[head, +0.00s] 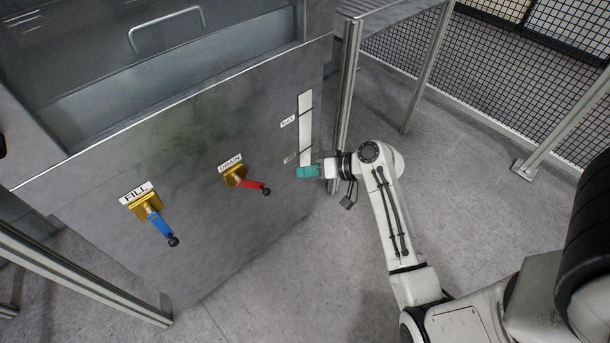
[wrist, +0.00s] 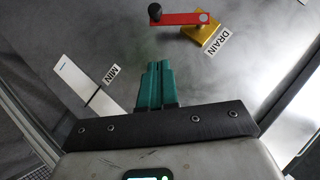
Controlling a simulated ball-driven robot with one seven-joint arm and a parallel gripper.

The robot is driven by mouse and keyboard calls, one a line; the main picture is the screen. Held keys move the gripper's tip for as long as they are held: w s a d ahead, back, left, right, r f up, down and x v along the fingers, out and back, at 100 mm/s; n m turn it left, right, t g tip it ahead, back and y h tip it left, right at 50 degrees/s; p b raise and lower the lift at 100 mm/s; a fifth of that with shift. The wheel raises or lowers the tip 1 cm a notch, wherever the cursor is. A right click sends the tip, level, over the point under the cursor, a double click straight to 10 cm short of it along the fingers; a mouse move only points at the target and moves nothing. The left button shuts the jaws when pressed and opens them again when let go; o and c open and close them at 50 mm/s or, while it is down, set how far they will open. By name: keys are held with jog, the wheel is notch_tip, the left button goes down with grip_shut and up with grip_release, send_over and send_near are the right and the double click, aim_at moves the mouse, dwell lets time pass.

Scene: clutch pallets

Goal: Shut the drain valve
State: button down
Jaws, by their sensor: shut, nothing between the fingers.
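The drain valve is a brass body (head: 235,176) on the grey tank panel, under a DRAIN label (head: 230,162). Its red lever (head: 252,185) points right and slightly down in the head view, ending in a black knob (head: 266,191). In the wrist view the red lever (wrist: 180,19) lies across the top, beyond my fingertips, with its black knob (wrist: 155,12) at the left end. My gripper (head: 298,172), with teal fingers, is shut and empty, right of the knob and apart from it. The closed fingers also show in the wrist view (wrist: 157,66).
A fill valve with a blue lever (head: 158,226) is on the same panel at left. A white level strip (head: 305,130) with a MIN label (wrist: 113,75) is close to my gripper. A metal post (head: 347,85) stands at the panel's right edge. The floor in front is clear.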

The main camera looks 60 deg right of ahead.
aim_at(255, 188)
jog(key=w+a+f+b, duration=0.1)
jog(key=w+a+f, duration=0.3)
jog(key=w+f, duration=0.2)
jog(key=shift+w+f+b, duration=0.3)
jog(key=shift+w+b, duration=0.05)
jog(key=shift+w, duration=0.2)
jog(key=shift+f, duration=0.15)
